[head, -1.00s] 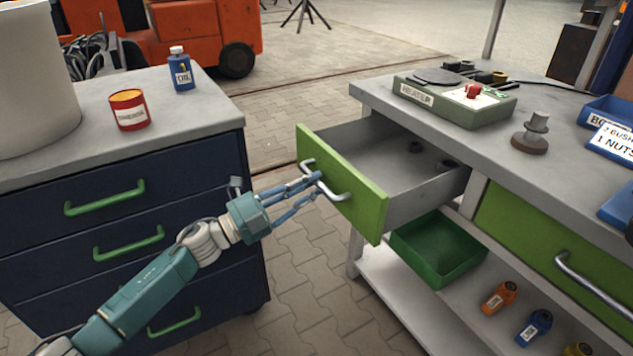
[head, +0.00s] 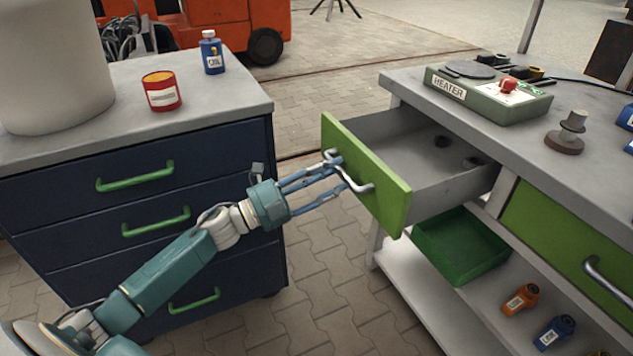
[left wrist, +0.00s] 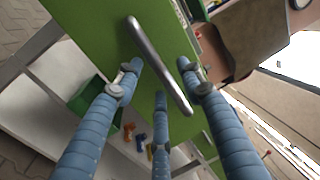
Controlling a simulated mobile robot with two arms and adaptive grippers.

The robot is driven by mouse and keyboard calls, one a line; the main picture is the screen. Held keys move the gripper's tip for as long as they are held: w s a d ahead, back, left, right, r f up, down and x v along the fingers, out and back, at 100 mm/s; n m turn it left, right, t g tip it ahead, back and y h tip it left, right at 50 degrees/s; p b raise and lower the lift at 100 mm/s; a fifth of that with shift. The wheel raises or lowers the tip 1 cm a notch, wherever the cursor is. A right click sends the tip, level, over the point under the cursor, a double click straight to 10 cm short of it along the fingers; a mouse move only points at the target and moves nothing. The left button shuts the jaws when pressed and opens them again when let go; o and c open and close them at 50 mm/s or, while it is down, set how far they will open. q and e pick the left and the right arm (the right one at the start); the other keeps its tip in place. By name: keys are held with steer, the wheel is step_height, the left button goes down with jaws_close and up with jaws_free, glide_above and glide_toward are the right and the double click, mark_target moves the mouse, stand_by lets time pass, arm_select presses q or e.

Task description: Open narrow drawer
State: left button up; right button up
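The narrow drawer (head: 368,180) has a green front and stands pulled out of the grey workbench, its inside showing. Its curved metal handle (head: 358,184) is on the front; it also shows in the left wrist view (left wrist: 158,62). My left gripper (head: 340,174) is at the handle's far end, its blue fingers spread apart. In the left wrist view the fingers (left wrist: 160,82) are parted around the handle and do not close on it; whether any finger touches it I cannot tell. My right gripper is not in view.
Small dark round parts (head: 455,162) lie in the drawer. A green bin (head: 462,247) and several small bottles sit on the shelf below. A heater (head: 490,95) is on the bench. A dark blue cabinet (head: 85,205) stands left, with paved floor between.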

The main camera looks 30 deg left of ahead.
arm_select(q)
steer(key=v, duration=1.1)
steer(key=shift+s, duration=0.25)
steer(key=shift+a, duration=0.15)
